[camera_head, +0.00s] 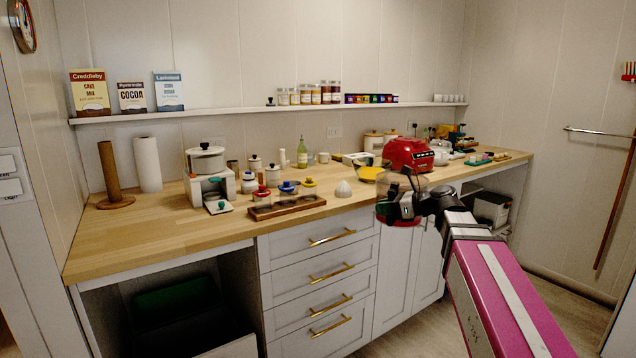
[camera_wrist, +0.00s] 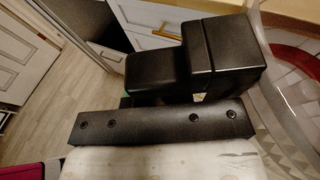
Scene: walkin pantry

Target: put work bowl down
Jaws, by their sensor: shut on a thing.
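The work bowl (camera_head: 385,210) looks clear, with red showing low on it. My gripper (camera_head: 408,204) is shut on it and holds it at the counter's front edge, in front of the cabinet doors. In the wrist view, the bowl's clear curved wall (camera_wrist: 278,95) fills the right side, beside the dark fingers (camera_wrist: 205,65). My gripper hides part of the bowl in the head view. I cannot tell whether the bowl touches the counter. A red appliance (camera_head: 408,153) stands on the wooden counter (camera_head: 170,232) just behind my gripper.
A wooden tray (camera_head: 287,207), lidded jars and a small white cone (camera_head: 343,189) stand on the counter left of my gripper. A white appliance (camera_head: 207,175) stands farther left. The counter's left front is bare. A shelf (camera_head: 235,111) with boxes and jars runs along the wall.

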